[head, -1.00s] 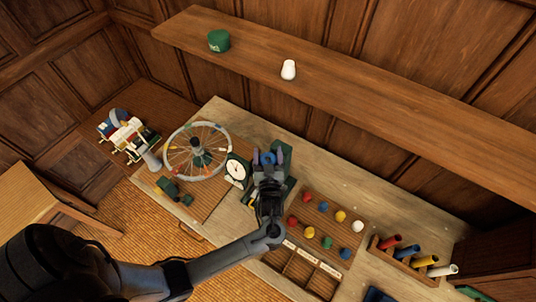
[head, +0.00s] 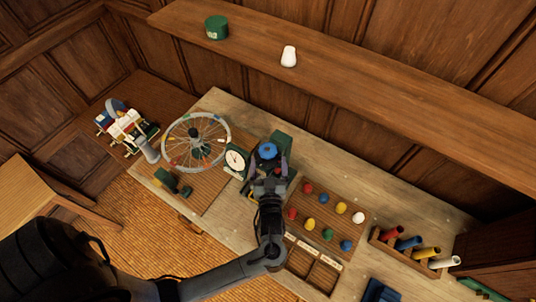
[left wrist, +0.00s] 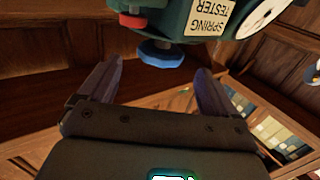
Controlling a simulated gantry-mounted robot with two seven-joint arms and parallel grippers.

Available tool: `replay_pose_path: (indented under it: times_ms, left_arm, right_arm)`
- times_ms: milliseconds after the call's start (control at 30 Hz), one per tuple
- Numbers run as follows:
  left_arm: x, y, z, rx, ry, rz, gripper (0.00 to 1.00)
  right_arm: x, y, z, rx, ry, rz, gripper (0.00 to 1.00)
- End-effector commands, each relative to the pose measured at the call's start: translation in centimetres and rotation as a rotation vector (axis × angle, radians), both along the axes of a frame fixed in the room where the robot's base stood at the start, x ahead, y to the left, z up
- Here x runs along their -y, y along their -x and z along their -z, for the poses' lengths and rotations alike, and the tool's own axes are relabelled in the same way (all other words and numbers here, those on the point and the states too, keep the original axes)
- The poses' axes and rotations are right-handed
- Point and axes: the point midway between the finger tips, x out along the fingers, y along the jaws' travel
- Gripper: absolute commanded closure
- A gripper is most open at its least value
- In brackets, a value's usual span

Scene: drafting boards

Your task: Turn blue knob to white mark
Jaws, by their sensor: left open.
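The blue knob (head: 268,150) is on the dark green spring tester (head: 284,140) at the middle of the bench. In the left wrist view the knob (left wrist: 160,53) sticks out below the tester (left wrist: 180,20), which has a "SPRING TESTER" label and a red part. My left gripper (head: 268,172) is open and empty, just on the near side of the knob. In the left wrist view its fingers (left wrist: 156,82) are spread wide, with the knob ahead of the gap and apart from them. I cannot make out a white mark. My right gripper is not in view.
A white dial (head: 236,160) stands left of the knob, with a spoked wheel (head: 196,141) beyond it. A tray of coloured balls (head: 330,195) is to the right, then a rack of coloured tubes (head: 385,245). A shelf (head: 370,80) runs behind the bench.

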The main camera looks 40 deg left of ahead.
Motion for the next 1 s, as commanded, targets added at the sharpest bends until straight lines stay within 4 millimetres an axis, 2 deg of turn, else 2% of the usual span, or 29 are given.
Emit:
replay_pose_path:
  times_ms: [233, 667, 833, 1000]
  left_arm:
    - [1.8, 1.9, 0.1, 0.001, 0.001, -0.001, 0.09]
    - [2.0, 2.2, 0.0, 0.001, -0.002, 0.000, 0.09]
    - [0.6, 2.7, 0.5, 0.014, -0.023, 0.020, 0.09]
    - [-3.0, 4.1, 1.2, 0.056, -0.074, 0.098, 0.09]
  right_arm:
    - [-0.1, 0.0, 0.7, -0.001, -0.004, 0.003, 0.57]
    - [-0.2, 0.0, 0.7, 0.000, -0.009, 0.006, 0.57]
    - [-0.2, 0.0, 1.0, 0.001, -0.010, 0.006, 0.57]
    - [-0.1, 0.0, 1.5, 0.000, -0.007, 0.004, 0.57]
